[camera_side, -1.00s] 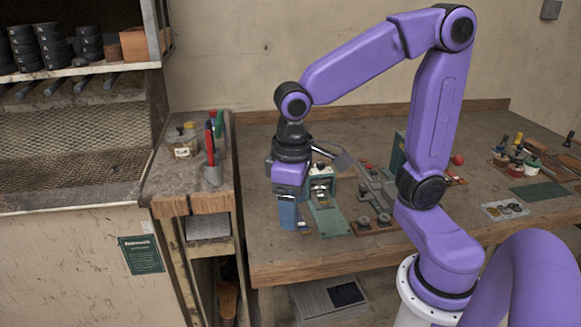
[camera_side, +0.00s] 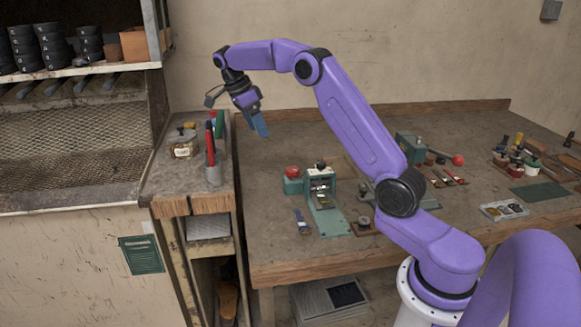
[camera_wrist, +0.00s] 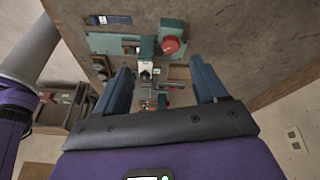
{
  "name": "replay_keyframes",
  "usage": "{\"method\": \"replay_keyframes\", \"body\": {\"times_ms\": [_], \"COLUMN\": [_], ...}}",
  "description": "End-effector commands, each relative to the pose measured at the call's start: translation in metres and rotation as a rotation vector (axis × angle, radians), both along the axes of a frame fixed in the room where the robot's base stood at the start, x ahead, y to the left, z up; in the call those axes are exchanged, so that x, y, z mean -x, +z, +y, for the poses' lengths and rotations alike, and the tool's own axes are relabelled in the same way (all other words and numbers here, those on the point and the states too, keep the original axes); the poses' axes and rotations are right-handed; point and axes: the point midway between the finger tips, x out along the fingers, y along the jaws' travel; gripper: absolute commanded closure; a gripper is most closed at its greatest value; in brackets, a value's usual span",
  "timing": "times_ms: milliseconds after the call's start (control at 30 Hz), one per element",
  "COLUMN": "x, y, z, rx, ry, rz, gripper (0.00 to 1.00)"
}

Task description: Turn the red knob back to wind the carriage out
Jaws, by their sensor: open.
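A red knob (camera_side: 292,171) sits on top of a small green block at the left of the green stitching machine (camera_side: 327,215) on the bench. In the wrist view the red knob (camera_wrist: 171,44) shows at the end of the machine's green bar, beyond my right-hand finger. A pale part with dark pieces stands in the machine's frame; I cannot tell which piece is the carriage. My gripper (camera_side: 259,124) is raised above the bench, up and left of the knob and apart from it. In the wrist view my gripper (camera_wrist: 163,76) has its blue fingers wide apart with nothing held.
A small blue-and-tan piece (camera_side: 302,222) lies left of the machine's base. A green device with a red ball (camera_side: 457,160) stands farther right. Bare bench lies behind the knob.

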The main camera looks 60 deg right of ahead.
Motion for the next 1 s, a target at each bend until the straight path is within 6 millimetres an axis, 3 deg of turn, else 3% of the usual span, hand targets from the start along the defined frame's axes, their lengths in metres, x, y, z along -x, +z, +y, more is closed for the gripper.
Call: {"method": "replay_keyframes", "body": {"times_ms": [100,233,567,1000], "x": [-0.003,-0.002,0.005,0.027], "y": [-0.005,-0.007,-0.025,-0.093], "z": [-0.032,-0.051,-0.062,-0.079], "rx": [0.045,0.077,0.084,0.083], "ry": [-0.196,-0.313,-0.346,-0.344], "rz": [-0.015,-0.027,-0.027,-0.026], "gripper": [0.29,0.29,0.29,0.29]}}
